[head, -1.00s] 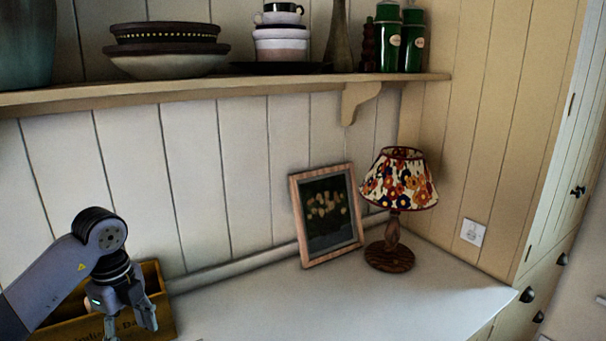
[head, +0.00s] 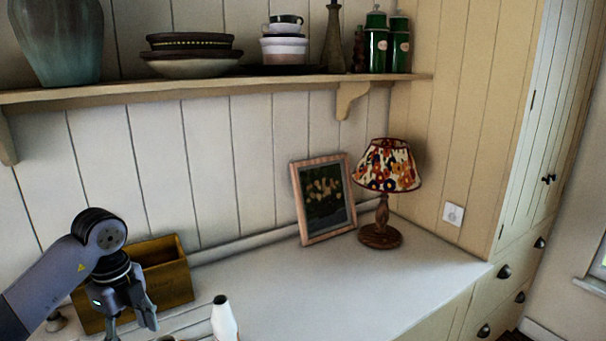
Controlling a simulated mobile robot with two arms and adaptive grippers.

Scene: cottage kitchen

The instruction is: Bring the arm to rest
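My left gripper (head: 128,322) hangs fingers-down at the lower left of the head view, in front of a wooden box. Its two fingers are spread apart with nothing seen between them. The gripper covers part of the box front. My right gripper is not in view.
The wooden box (head: 172,280) and a white bottle with a dark cap (head: 223,320) stand on the white counter (head: 330,285). A picture frame (head: 299,205) leans on the wall beside a floral lamp (head: 386,170). A shelf (head: 240,83) holds crockery above. The counter's middle is clear.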

